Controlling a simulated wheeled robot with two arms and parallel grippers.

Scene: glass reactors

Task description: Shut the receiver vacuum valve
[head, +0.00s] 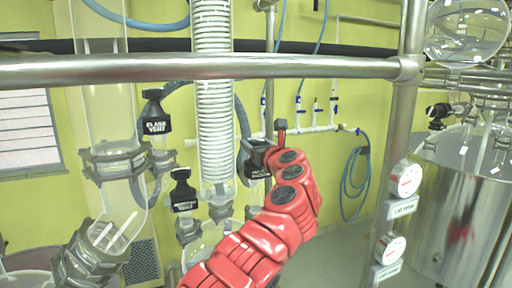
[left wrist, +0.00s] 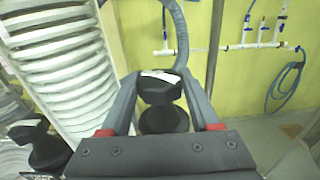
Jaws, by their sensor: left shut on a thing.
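A black valve handle (left wrist: 160,88) sits between the fingers of my left gripper (left wrist: 160,97) in the left wrist view, with a dark round body below it. In the head view the same black handle (head: 256,161) shows at the end of my red left arm, beside the white ribbed column. My left gripper (head: 262,158) is shut on it. The arm hides part of the handle, and its label cannot be read. A hose rises behind it. My right gripper is in neither view.
A black "FLASK VENT" valve (head: 155,120) and another black valve handle (head: 182,192) stand to the left. A steel rail (head: 200,67) crosses above the arm. Two gauges (head: 405,179) hang on the right post, before a steel vessel (head: 465,210).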

